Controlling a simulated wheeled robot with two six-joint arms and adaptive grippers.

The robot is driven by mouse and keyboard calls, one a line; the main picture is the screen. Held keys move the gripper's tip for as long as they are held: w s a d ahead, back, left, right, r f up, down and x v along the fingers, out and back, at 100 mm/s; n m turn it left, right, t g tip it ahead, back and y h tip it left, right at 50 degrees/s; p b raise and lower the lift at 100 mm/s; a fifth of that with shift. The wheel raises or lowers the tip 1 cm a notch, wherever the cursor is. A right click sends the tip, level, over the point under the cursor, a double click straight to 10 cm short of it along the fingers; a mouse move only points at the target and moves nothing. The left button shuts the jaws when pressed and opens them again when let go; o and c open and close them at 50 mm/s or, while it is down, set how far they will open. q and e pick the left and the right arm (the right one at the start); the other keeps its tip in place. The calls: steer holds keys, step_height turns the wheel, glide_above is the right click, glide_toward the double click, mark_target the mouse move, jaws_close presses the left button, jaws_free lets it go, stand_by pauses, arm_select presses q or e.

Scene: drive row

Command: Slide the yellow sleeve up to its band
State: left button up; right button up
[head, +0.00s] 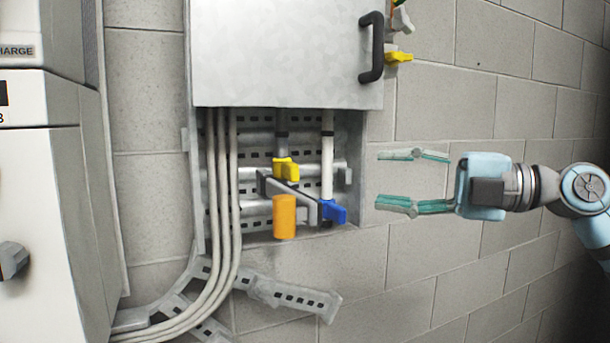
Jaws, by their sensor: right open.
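A grey vertical pipe (281,118) comes down above that handle and carries a dark band (281,134). A grey diagonal bar passes between the handle and the sleeve, and I cannot see the pipe there. My right gripper (384,179) is open and empty, to the right of the sleeve and apart from it, its fingers pointing left. My left gripper is not in view.
The cabinet (280,50) with a black handle (372,47) hangs above. Pale cables (222,170) run down at left.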

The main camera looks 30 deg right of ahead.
steer(key=p, duration=0.9)
glide_toward(299, 173)
steer(key=w+a+r, duration=0.1)
steer(key=w+a, duration=0.1)
steer(key=p+x, duration=0.1)
steer(key=x, duration=0.2)
steer(key=p+x, duration=0.1)
steer(key=x, duration=0.1)
steer(key=shift+w+f+p, duration=0.35)
steer(key=shift+w+f, duration=0.05)
steer(key=shift+w, duration=0.05)
steer(key=shift+w+a+f, duration=0.15)
steer(key=shift+w+a, duration=0.05)
steer(key=shift+w, duration=0.05)
steer(key=shift+s, duration=0.1)
jaws_close()
